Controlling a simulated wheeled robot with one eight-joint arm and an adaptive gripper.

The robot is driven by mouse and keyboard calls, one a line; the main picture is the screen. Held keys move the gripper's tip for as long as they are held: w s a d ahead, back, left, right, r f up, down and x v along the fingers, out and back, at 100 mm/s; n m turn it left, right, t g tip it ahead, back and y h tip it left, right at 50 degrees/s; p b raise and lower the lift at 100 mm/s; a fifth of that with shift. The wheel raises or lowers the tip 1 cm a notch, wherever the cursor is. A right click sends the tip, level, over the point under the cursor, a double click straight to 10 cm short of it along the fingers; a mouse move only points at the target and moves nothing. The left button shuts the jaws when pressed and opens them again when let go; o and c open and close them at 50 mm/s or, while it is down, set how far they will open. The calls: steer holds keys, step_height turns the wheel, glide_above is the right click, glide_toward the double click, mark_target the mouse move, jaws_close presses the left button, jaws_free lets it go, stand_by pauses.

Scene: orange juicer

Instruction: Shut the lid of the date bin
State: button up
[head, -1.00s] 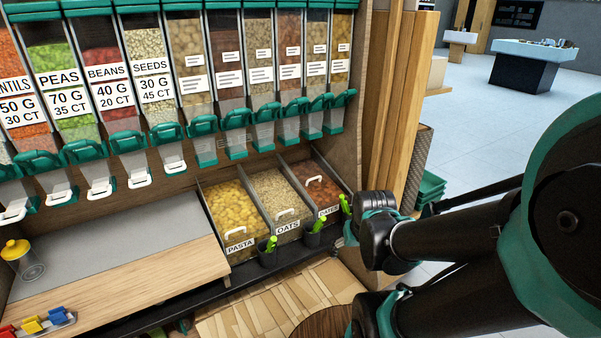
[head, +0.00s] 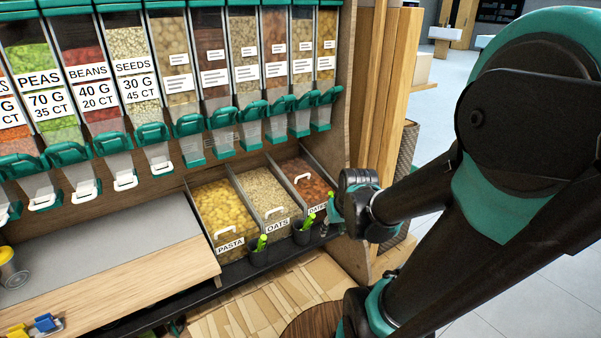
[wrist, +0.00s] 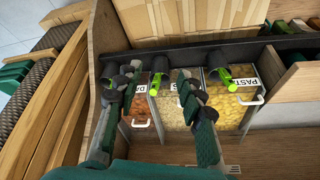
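The date bin (head: 311,190) is the rightmost of three clear-topped bins in the head view, holding brown dates. Its white lid handle (head: 302,177) sits farther back from its label than the handles of the neighbouring bins, so the lid looks raised; its clear panel is hard to make out. The date bin also shows in the wrist view (wrist: 141,106), left of the oats, with its handle below. My gripper (head: 335,215) is at the front right corner of the date bin in the head view. In the wrist view my gripper (wrist: 157,75) is open and empty, its fingers either side of that bin.
The oats bin (head: 263,190) and pasta bin (head: 224,207) stand to the left. Dark cups with green-handled scoops (head: 262,243) line the front ledge. Dispensers (head: 247,62) hang above. A wooden side panel (head: 378,95) rises close right of the bins.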

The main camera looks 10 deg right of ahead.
steer(key=w+a+r, duration=0.1)
steer(key=w, duration=0.5)
steer(key=w+r+n+t+y, duration=0.1)
steer(key=w, duration=0.6)
steer(key=w+a+r+n+t+y, duration=0.1)
steer(key=w, duration=0.5)
steer(key=shift+w+a+r, duration=0.2)
steer(key=shift+a, duration=0.15)
jaws_close()
steer(key=w+f+n+t+y, duration=0.2)
steer(key=w, duration=1.7)
steer(key=shift+t, duration=0.3)
steer(key=x, duration=1)
steer(key=shift+a, duration=0.1)
steer(key=shift+s+d+f, duration=0.3)
steer(key=shift+s+f, duration=0.1)
steer(key=shift+s, duration=0.15)
steer(key=shift+s+d+f, duration=0.25)
steer(key=shift+s+f, duration=0.2)
steer(key=shift+s, duration=0.05)
steer(key=shift+s+d+f, duration=0.15)
steer(key=shift+s+f, duration=0.1)
steer(key=shift+s, duration=0.1)
